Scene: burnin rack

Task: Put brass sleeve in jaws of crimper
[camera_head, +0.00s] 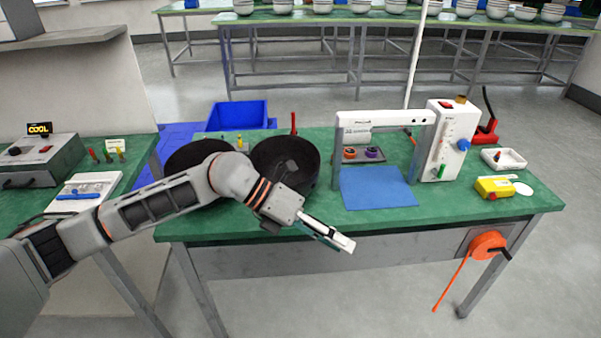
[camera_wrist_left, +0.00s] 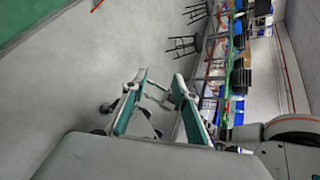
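My left gripper (camera_head: 338,241) is in front of the green bench, past its front edge. In the left wrist view its two teal-padded fingers (camera_wrist_left: 160,76) stand apart with nothing between them and the floor behind. A red device with a black lever (camera_head: 486,130) at the back right of the bench looks like the crimper; its jaws are too small to make out. A small orange-brown piece (camera_head: 498,155) in a white tray (camera_head: 517,162) may be the brass sleeve, but I cannot tell for sure. My right gripper is not in view.
A blue mat (camera_head: 377,188) lies mid-bench beneath a white frame joined to a white instrument box (camera_head: 447,140). A yellow box (camera_head: 494,188) sits at the right. Black round pans (camera_head: 300,160) stand behind my left arm. An orange reel (camera_head: 487,246) hangs on the bench front.

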